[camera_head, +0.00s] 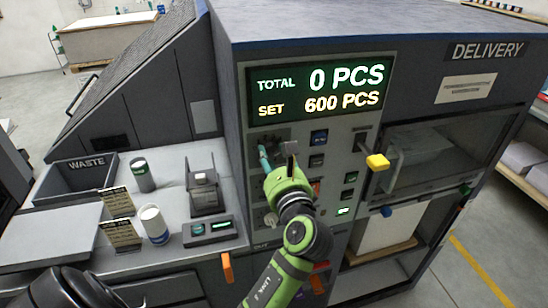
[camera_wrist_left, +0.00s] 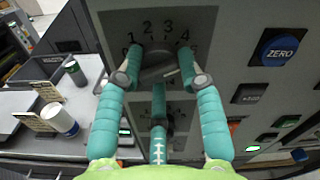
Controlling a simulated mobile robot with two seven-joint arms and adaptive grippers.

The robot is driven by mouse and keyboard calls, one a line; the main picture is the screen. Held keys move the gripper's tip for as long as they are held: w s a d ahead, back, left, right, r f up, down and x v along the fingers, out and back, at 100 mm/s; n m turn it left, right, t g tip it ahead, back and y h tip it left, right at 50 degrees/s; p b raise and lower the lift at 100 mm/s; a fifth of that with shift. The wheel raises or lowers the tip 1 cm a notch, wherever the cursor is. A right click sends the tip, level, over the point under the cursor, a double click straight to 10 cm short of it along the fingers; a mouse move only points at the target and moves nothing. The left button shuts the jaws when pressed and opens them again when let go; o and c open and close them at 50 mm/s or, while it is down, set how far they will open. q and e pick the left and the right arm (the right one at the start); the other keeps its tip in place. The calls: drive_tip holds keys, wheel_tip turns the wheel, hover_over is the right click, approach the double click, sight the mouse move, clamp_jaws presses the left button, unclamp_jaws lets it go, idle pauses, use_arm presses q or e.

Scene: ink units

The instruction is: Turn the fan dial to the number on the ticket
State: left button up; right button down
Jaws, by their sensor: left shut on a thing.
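The fan dial (camera_wrist_left: 158,73) is a grey knob under an arc of numbers on the dark panel in the left wrist view. The digits 1, 2, 3 and 4 read clearly; others sit behind the fingers. My left gripper (camera_wrist_left: 160,62) has its teal fingers shut on the dial, one on each side and one below. In the head view my left gripper (camera_head: 277,158) is at the panel left of the buttons and hides most of the dial. The dial's pointer is not clear. Two tan cards (camera_head: 117,202) (camera_head: 122,233) stand on the bench; their print is too small to read.
The display (camera_head: 318,90) reads TOTAL 0 PCS, SET 600 PCS. A yellow handle (camera_head: 377,162) juts out right of my arm. A blue ZERO button (camera_wrist_left: 280,47) is right of the dial. A WASTE bin (camera_head: 88,176) and two cylindrical containers (camera_head: 143,175) (camera_head: 154,224) stand left.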

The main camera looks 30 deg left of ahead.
use_arm(q)
drive_tip(key=shift+a+r+m, duration=0.1)
drive_tip(key=shift+r+m, duration=0.3)
drive_tip(key=shift+m, duration=0.6)
drive_tip(key=o, duration=1.2)
drive_tip(key=shift+c, duration=0.2)
drive_tip(key=shift+w+a+f, duration=0.1)
drive_tip(key=shift+f, duration=0.1)
drive_tip(key=shift+f, duration=0.1)
